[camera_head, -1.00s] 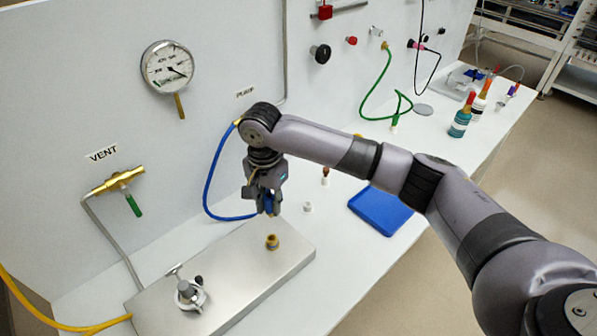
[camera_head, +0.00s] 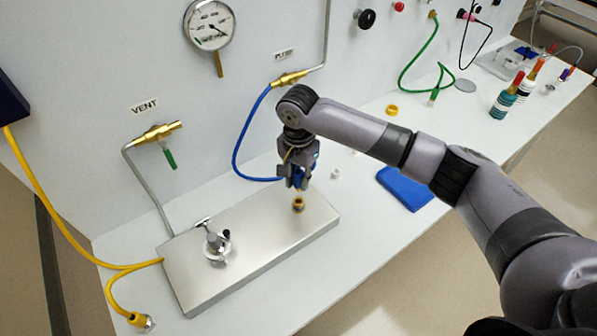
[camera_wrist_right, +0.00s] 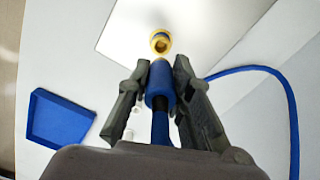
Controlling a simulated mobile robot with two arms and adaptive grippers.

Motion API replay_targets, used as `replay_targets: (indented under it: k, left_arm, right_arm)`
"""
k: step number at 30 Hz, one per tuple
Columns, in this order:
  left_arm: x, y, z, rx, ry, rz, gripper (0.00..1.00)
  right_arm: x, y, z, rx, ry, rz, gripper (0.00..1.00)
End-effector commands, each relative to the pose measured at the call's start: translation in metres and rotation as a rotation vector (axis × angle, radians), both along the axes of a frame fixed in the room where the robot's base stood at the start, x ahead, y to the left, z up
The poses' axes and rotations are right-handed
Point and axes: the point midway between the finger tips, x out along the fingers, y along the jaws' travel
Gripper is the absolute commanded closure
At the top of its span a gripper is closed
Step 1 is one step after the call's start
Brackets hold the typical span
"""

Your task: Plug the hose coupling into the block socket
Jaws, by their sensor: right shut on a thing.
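The metal block (camera_head: 250,245) lies flat on the bench, with a brass socket (camera_head: 298,205) upright near its far right end. The socket also shows in the right wrist view (camera_wrist_right: 160,42), straight beyond the coupling's tip. My right gripper (camera_head: 296,184) is just above the socket. In the wrist view its fingers are shut on the blue hose coupling (camera_wrist_right: 160,84). The coupling's tip looks close to the socket; contact cannot be told. A blue hose (camera_head: 239,150) runs from the pump fitting down behind my gripper. My left gripper is not in view.
A clamp-like fitting (camera_head: 216,245) stands on the block's left part. A yellow hose (camera_head: 60,225) ends in a coupling (camera_head: 140,321) at the bench's front left. A blue tray (camera_head: 403,188) lies right of my gripper. The panel wall with a gauge (camera_head: 209,24) stands behind.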

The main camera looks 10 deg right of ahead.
Motion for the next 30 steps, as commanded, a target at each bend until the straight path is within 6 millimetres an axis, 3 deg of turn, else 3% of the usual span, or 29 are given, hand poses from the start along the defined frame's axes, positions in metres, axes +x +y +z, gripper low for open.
replay_targets:
  k: [12,30]
  left_arm:
    - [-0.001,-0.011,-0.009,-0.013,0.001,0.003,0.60]
    - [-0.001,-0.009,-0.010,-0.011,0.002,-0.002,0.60]
  right_arm:
    - [0.000,0.001,-0.033,0.002,0.001,0.000,1.00]
    - [0.000,0.000,-0.036,0.001,-0.001,0.000,1.00]
